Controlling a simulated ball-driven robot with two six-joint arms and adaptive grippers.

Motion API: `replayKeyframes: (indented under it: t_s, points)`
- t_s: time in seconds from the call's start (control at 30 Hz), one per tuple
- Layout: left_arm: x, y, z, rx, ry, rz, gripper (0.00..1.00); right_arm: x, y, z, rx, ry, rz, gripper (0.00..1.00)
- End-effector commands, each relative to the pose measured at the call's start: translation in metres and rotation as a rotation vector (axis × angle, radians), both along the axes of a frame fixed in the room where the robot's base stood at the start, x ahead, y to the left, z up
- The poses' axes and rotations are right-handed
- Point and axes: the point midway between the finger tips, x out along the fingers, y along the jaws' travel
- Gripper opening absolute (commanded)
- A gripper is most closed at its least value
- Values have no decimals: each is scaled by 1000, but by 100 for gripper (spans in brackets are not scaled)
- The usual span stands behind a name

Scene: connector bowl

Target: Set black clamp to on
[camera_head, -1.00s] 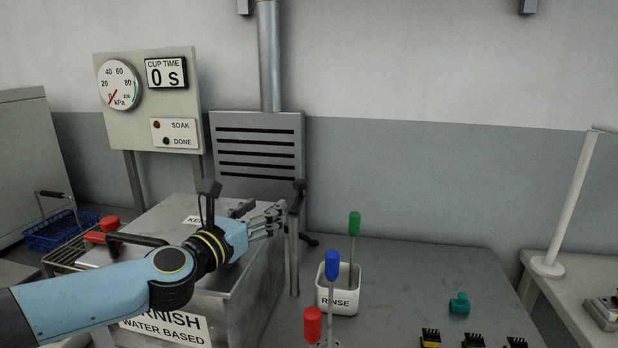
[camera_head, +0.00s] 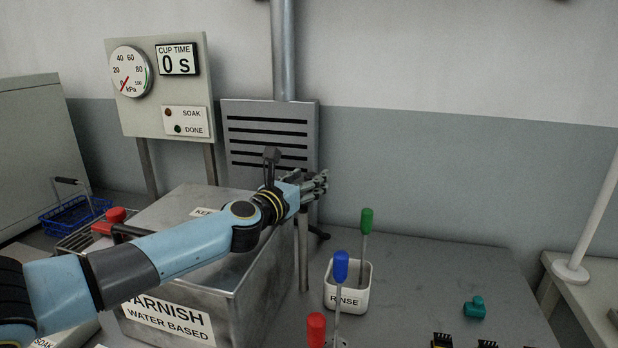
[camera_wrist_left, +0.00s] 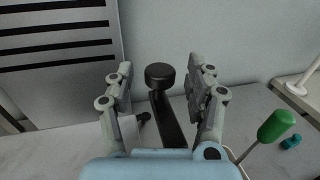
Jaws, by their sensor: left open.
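The black clamp shows in the left wrist view as a black lever with a round knob (camera_wrist_left: 160,74). It lies between the two fingers of my left gripper (camera_wrist_left: 158,92), with space on both sides. In the head view the gripper (camera_head: 318,186) is open at the top of the grey post (camera_head: 303,250) behind the tank. It hides most of the clamp there. A small dark part of the clamp (camera_head: 321,235) shows beside the post. I cannot tell whether a finger touches the lever. My right gripper is not in view.
The metal varnish tank (camera_head: 255,285) stands below my left arm. A white rinse cup (camera_head: 345,297) holds a green-handled tool (camera_head: 366,221). A teal part (camera_head: 475,307) lies right.

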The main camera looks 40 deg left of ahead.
Motion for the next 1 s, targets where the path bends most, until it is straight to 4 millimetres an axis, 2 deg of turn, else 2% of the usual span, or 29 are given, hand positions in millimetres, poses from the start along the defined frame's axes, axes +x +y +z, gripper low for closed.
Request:
replayKeyframes:
  t_s: [0.1,0.37,0.8,1.0]
  points:
    - [7,2,0,-1,0,1,55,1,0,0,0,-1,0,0]
    - [8,2,0,-1,0,0,55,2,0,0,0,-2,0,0]
    - [8,2,0,0,0,0,0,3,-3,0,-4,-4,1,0]
    - [8,2,0,0,0,0,0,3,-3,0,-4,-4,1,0]
